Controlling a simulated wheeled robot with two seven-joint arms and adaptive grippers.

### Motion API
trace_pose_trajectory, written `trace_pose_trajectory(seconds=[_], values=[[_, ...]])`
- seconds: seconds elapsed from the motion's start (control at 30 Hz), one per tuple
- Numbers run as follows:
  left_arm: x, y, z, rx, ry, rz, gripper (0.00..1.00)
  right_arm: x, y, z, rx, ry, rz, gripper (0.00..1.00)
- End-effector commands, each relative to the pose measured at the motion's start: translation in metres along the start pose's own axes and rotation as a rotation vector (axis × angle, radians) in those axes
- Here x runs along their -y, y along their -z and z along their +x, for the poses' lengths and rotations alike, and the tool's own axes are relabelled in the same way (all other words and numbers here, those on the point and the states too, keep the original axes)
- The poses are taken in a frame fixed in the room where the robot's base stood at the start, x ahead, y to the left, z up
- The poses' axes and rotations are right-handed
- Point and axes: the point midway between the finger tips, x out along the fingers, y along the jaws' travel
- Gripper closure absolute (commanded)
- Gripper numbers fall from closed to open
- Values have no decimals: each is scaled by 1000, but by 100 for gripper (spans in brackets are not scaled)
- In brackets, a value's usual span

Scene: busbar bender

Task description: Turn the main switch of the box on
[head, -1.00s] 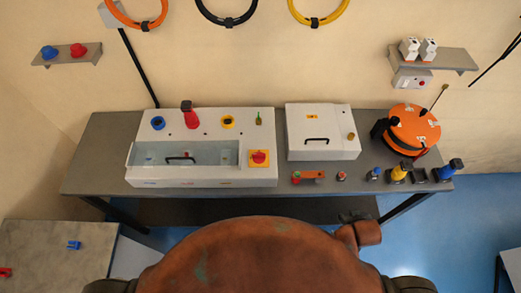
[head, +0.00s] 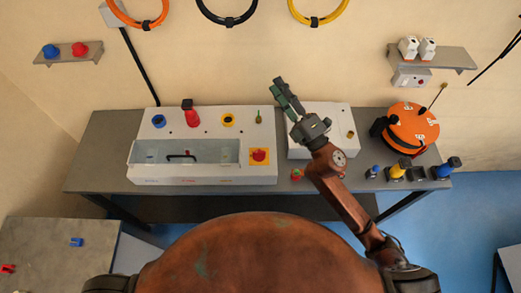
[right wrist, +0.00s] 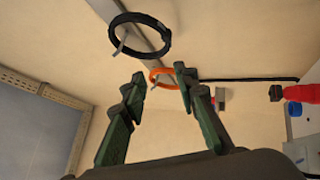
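The box (head: 140,179) is a light grey case at the left of the bench, with a clear window in its front. Its main switch (head: 260,156) is a red knob on a yellow plate at the box's front right; its exact angle is too small to read. My right gripper (head: 278,88) is above and behind the switch, near the back of the bench, apart from the box. In the right wrist view its two green fingers (right wrist: 157,76) are spread with nothing between them. My left gripper is out of view.
A white cabinet (head: 340,117) stands right of the box, partly hidden by my right arm. A red post (head: 192,117) rises from the box's top. An orange reel (head: 411,127) and small connectors (head: 396,171) are at the bench's right. Cable loops (head: 226,18) hang on the wall.

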Motion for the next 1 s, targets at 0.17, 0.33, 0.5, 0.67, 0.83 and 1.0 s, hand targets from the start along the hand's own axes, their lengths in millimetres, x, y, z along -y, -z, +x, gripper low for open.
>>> trace_pose_trajectory(seconds=[0.17, 0.33, 0.5, 0.67, 0.83, 1.0], values=[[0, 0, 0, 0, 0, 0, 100, 4, 144, 26, -592, -94, -512, 72], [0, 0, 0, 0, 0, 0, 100, 83, 196, -14, -1142, -59, -970, 72], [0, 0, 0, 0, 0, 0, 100, 154, 144, -60, -1590, 105, -1300, 72], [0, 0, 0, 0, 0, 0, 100, 176, 82, -83, -1833, 269, -1441, 72], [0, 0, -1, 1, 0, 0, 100, 184, 57, -93, -1922, 342, -1478, 72], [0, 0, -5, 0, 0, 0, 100, 204, 65, -96, -1925, 344, -1474, 72]])
